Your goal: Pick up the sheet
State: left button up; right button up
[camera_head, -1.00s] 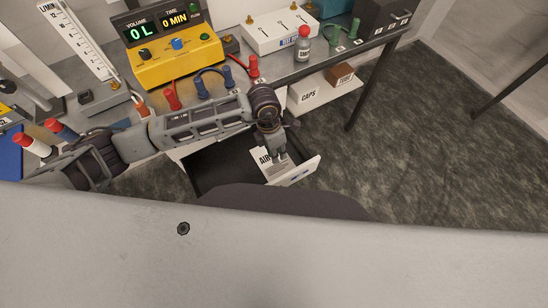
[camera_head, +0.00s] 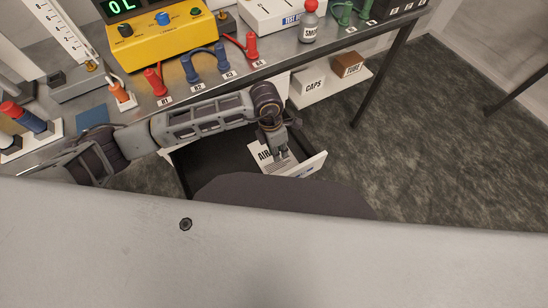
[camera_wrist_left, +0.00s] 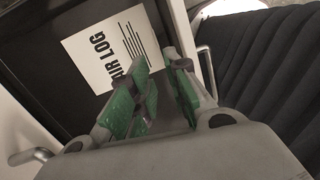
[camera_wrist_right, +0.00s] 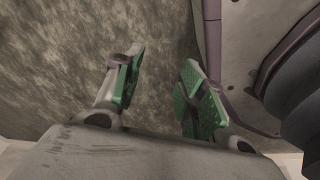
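The sheet (camera_head: 262,157) is white paper with the heading "AIR LOG". It lies in the open dark drawer (camera_head: 200,165) under the bench. It also shows in the left wrist view (camera_wrist_left: 92,60), flat on the drawer floor, with its lower right part hidden behind a finger. My left gripper (camera_head: 280,155) points down over the drawer, above the sheet's right part. In the left wrist view its green-padded fingers (camera_wrist_left: 160,68) are apart with nothing between them. My right gripper (camera_wrist_right: 160,75) is open and empty, over the grey floor, and is not in the head view.
A shelf at the right holds boxes marked "CAPS" (camera_head: 313,86) and "TUBE" (camera_head: 347,65). The drawer's front wall (camera_head: 312,165) stands close by my left gripper.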

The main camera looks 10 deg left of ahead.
pick_arm(q)
jog(key=shift+w+f+b, duration=0.25)
jog(key=shift+f+b, duration=0.55)
jog(key=shift+f, duration=0.3)
pick_arm(e)
jog(key=shift+w+a+f, duration=0.1)
jog(key=shift+w+f, duration=0.1)
jog(key=shift+w, duration=0.3)
jog(key=shift+w+f, duration=0.2)
jog(key=shift+w, duration=0.3)
pick_arm(q)
send_over(283, 169)
jog(key=s+a, duration=0.1)
jog(key=s, duration=0.1)
notch_tip(283, 169, down, 7)
jog(key=shift+f+b, duration=0.1)
jog(key=shift+b, duration=0.25)
jog(key=shift+s+d+f, duration=0.1)
jog(key=shift+f, duration=0.5)
pick_arm(e)
jog(key=shift+w+a+r, duration=0.4)
jog(key=shift+w+r, duration=0.05)
jog(key=shift+r, duration=0.1)
jog(key=shift+w+a+r, duration=0.35)
jog(key=shift+w+r, duration=0.1)
jog(key=shift+r, duration=0.1)
jog(key=shift+s+f, duration=0.15)
jog(key=shift+s, duration=0.1)
